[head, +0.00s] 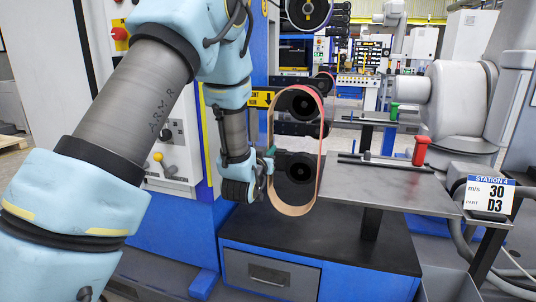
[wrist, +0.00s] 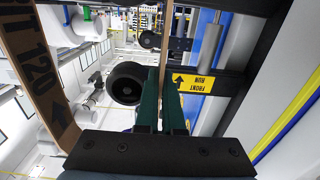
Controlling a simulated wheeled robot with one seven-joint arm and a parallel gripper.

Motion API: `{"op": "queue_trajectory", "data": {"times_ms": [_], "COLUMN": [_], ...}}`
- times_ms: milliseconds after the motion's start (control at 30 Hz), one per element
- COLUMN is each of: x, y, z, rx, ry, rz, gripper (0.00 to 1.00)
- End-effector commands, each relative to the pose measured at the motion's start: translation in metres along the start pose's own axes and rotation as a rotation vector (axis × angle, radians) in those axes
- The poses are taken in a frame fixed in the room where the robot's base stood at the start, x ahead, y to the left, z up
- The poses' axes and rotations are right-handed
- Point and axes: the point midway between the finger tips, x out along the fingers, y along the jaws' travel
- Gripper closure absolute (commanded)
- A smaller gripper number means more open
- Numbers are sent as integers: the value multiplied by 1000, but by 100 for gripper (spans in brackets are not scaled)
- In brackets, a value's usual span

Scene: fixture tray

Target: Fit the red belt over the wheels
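The belt (head: 321,150) is a tall tan loop, reddish along its top, standing upright. In the wrist view its printed strand (wrist: 40,75) runs down the left side. My gripper (head: 268,155) is at the loop's left side; in the wrist view its green fingers (wrist: 161,95) are closed on the other strand. Two black wheels, an upper wheel (head: 303,106) and a lower wheel (head: 300,172), appear inside the loop's outline in the head view. A black wheel (wrist: 127,83) also shows between the strands in the wrist view. I cannot tell whether the belt surrounds the wheels or hangs in front.
A station sign (head: 490,195) stands at far right.

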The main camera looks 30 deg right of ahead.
Motion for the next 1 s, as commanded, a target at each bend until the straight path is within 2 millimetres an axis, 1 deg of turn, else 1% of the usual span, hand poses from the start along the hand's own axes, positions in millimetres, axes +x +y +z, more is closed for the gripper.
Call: {"op": "queue_trajectory", "data": {"times_ms": [600, 800, 1000], "x": [41, 50, 53], "y": [0, 0, 0], "z": [0, 0, 0], "rx": [0, 0, 0], "ry": [2, 2, 0], "rz": [0, 0, 0], "gripper": [100, 100, 100]}}
